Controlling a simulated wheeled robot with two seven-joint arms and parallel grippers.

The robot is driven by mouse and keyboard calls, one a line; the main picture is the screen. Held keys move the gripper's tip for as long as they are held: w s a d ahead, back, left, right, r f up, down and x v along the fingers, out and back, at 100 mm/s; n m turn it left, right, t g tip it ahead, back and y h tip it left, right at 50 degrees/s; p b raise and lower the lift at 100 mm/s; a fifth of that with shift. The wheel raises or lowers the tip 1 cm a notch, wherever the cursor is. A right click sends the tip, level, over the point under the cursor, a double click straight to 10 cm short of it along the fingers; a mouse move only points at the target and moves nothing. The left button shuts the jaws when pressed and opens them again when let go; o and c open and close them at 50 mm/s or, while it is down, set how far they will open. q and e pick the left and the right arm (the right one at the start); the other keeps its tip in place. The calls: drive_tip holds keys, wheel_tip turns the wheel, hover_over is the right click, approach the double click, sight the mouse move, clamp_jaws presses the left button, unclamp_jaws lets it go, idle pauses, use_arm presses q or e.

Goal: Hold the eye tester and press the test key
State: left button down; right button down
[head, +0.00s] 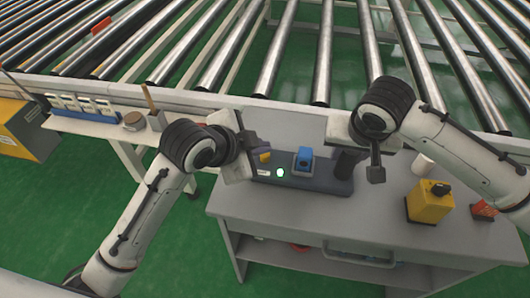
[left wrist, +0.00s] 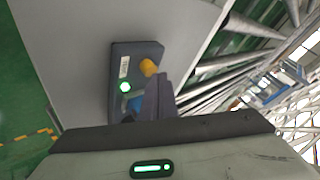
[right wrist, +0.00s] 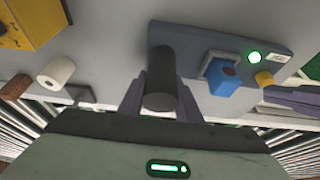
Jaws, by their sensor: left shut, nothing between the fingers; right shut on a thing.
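The eye tester is a dark grey base (head: 318,184) on the grey table, with a lit green light (head: 280,172), a yellow key (head: 265,157), a blue part (head: 303,158) and a black cylinder (head: 346,164). My right gripper (right wrist: 160,102) is shut on the black cylinder, with one finger on each side. My left gripper (left wrist: 160,98) is shut and empty, close beside the yellow key, which also shows in the left wrist view (left wrist: 148,67). I cannot tell whether the fingertips touch the key. The blue part is partly hidden in the left wrist view.
A yellow box (head: 428,203) with a black top, a white roll (head: 422,165) and a red item (head: 484,210) are at the table's right. The roller conveyor (head: 320,60) runs behind. A side shelf with small items (head: 85,107) is at left. The table front is clear.

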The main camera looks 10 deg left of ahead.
use_arm(q)
drive_tip(key=shift+r, duration=0.45)
use_arm(e)
drive_tip(key=shift+r, duration=0.1)
use_arm(q)
drive_tip(key=shift+r, duration=0.15)
drive_tip(key=shift+r, duration=2.4)
use_arm(e)
drive_tip(key=c, duration=1.2)
unclamp_jaws()
